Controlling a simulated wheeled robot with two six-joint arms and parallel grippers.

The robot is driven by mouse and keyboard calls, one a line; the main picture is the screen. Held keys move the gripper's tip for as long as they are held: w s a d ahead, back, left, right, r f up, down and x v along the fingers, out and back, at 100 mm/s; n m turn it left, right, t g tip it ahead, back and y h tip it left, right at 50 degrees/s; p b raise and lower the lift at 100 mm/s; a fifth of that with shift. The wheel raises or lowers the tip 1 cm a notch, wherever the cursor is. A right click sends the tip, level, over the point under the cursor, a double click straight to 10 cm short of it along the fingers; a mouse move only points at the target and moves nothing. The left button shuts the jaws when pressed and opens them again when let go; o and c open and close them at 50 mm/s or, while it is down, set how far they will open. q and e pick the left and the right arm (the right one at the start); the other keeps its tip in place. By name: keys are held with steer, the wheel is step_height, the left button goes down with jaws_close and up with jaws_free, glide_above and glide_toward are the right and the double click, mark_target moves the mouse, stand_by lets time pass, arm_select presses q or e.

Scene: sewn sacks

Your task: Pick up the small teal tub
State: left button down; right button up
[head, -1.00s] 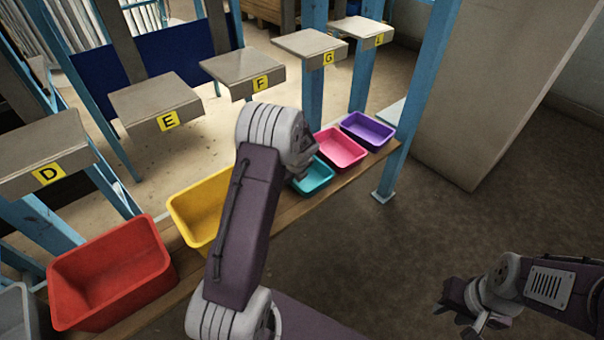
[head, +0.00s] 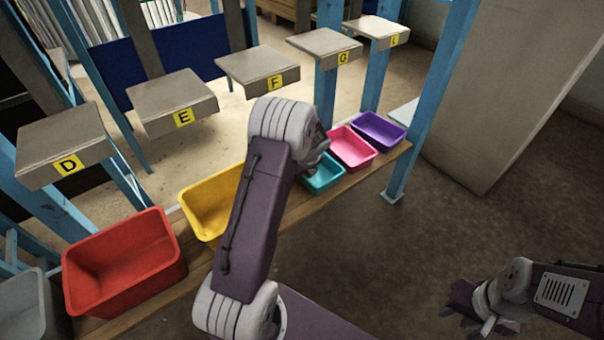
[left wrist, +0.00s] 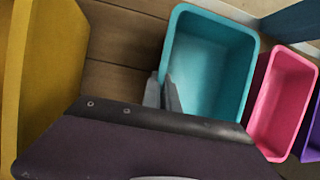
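The small teal tub (head: 322,181) stands on the wooden shelf between the yellow and pink tubs, partly hidden by my left arm in the head view. In the left wrist view the empty-looking teal tub (left wrist: 213,60) is large and close. My left gripper's grey fingers (left wrist: 163,90) are close together at the tub's left side, overlapping its wall. I cannot tell whether they touch or pinch it. In the head view the left fingers are hidden behind the arm. My right gripper (head: 468,318) hangs over the floor at lower right, open and empty.
A red tub (head: 125,265), a yellow tub (head: 208,205), a pink tub (head: 352,148) and a purple tub (head: 379,131) share the wooden shelf (head: 290,214). A blue post (head: 425,110) stands at its right end. Lettered ledges hang behind. Floor at right is clear.

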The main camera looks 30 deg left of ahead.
arm_select(q)
step_height(320, 180, up, 4)
steer(key=p, duration=0.2)
steer(key=shift+d+r+p, duration=0.1)
steer(key=shift+r+p, duration=0.05)
steer(key=shift+p, duration=0.2)
steer(key=s+d+r+p, duration=0.1)
steer(key=s+d+r, duration=0.1)
steer(key=d, duration=0.3)
steer(key=s+d+r+p, duration=0.2)
steer(key=s+d+r, duration=0.1)
steer(key=d, duration=0.2)
steer(key=shift+d+r, duration=0.25)
steer(key=shift+r, duration=0.1)
